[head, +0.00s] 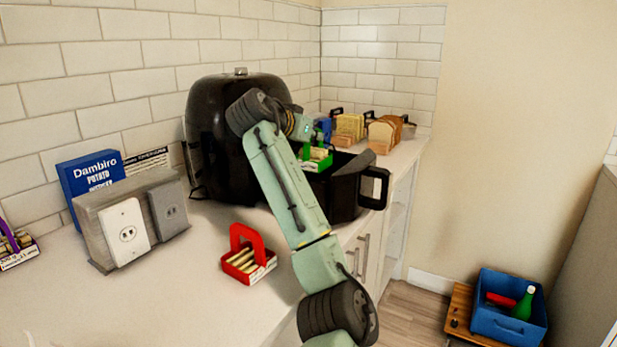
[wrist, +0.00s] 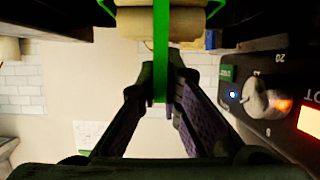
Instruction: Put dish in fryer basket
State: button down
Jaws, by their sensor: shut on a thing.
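The black air fryer (head: 215,130) stands on the counter against the tiled wall. Its basket (head: 345,188) is pulled out, with the handle towards the right. My gripper (head: 319,138) is over the basket, shut on the handle of a green dish (head: 318,163) with pale food pieces. The green handle (wrist: 161,45) runs between the fingers (wrist: 161,95) in the wrist view. The dish appears at or just above the basket's rim; whether it touches the basket inside is hidden. A red dish (head: 236,262) with pale sticks stands on the counter in front.
A grey outlet box (head: 105,232) and a blue potato box (head: 90,173) stand at the left. Bread-like items (head: 385,133) stand behind the basket. The fryer's control knob (wrist: 265,97) is close on the right in the wrist view.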

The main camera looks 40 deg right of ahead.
aim_at(313, 164)
notch_tip(313, 164, down, 7)
jog(key=shift+f+p, duration=0.1)
jog(key=shift+p, duration=0.55)
jog(key=c, duration=2.2)
grip_release()
jog(key=shift+f, duration=0.25)
jog(key=shift+c, duration=0.2)
jog(key=o, duration=0.5)
jog(key=shift+r, duration=0.1)
